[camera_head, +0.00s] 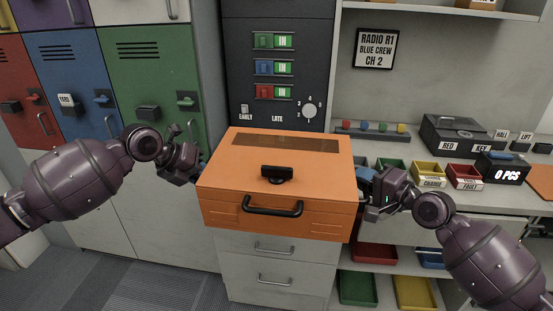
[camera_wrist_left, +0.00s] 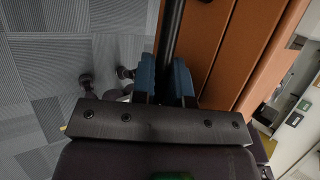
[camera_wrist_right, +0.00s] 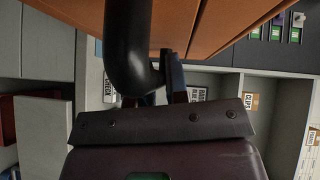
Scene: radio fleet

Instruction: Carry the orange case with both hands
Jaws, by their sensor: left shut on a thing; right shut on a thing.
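The orange case (camera_head: 225,165) is level in the middle of the head view, in front of the dark panel and over the white drawer unit. My right gripper (camera_head: 364,180) is at the right side. In the right wrist view a thick black side handle (camera_wrist_right: 127,45) runs into its jaws and partly hides the fingers. Whether the case touches the drawers is unclear.
Coloured lockers (camera_head: 150,70) stand at the left. A dark switch panel (camera_head: 275,95) is behind the case. The right counter holds small bins, including a yellow bin (camera_head: 428,170), and a black key box (camera_head: 455,135). Grey floor (camera_head: 150,285) is clear at front left.

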